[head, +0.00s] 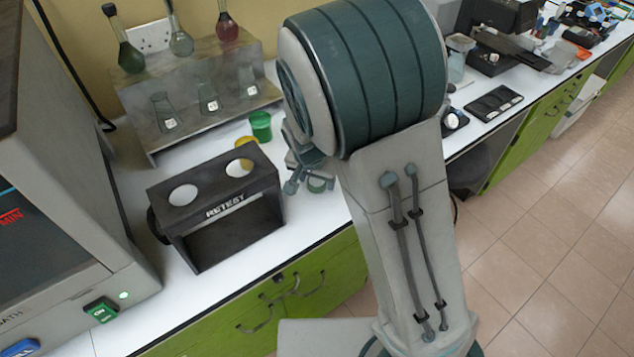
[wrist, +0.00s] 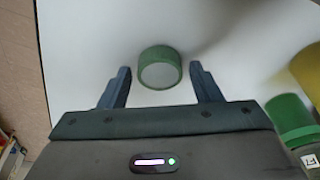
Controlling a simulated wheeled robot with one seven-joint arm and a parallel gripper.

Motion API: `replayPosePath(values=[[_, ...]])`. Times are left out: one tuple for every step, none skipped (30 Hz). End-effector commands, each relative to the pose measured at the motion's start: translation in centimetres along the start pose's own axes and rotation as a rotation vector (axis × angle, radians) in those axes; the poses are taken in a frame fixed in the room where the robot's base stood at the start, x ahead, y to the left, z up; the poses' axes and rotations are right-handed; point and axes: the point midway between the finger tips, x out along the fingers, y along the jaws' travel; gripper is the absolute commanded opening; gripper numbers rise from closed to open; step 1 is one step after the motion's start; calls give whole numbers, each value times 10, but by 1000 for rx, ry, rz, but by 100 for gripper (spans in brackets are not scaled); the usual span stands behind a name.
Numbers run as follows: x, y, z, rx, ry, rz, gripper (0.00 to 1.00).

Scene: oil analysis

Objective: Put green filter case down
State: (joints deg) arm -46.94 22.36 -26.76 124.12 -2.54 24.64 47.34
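The green filter case (wrist: 160,68) is a short round green piece with a pale top. In the wrist view it stands between my gripper's two fingertips (wrist: 160,80), with a narrow gap on each side. My gripper looks open and does not appear to touch it. In the head view my gripper (head: 305,163) is low over the white counter, partly hidden by my arm. The case (head: 318,185) shows there only in part, on the counter beside the fingers.
A metal rack (head: 150,128) with flasks is at the back. The counter's front edge is close.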

Motion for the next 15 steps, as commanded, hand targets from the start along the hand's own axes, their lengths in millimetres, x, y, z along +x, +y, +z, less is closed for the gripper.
replayPosePath(values=[[0, 0, 0, 0, 0, 0, 43], [0, 0, 0, 0, 0, 0, 35], [0, 0, 0, 0, 0, 0, 24], [0, 0, 0, 0, 0, 0, 20], [0, 0, 0, 0, 0, 0, 20], [0, 0, 0, 0, 0, 0, 17], [0, 0, 0, 0, 0, 0, 17], [0, 0, 0, 0, 0, 0, 17], [0, 0, 0, 0, 0, 0, 17], [0, 0, 0, 0, 0, 0, 17], [0, 0, 0, 0, 0, 0, 17], [-1, 0, 0, 0, 0, 0, 17], [-1, 0, 0, 0, 0, 0, 17], [-2, 0, 0, -1, 0, -1, 17], [-3, 0, -1, -1, 0, -1, 17]])
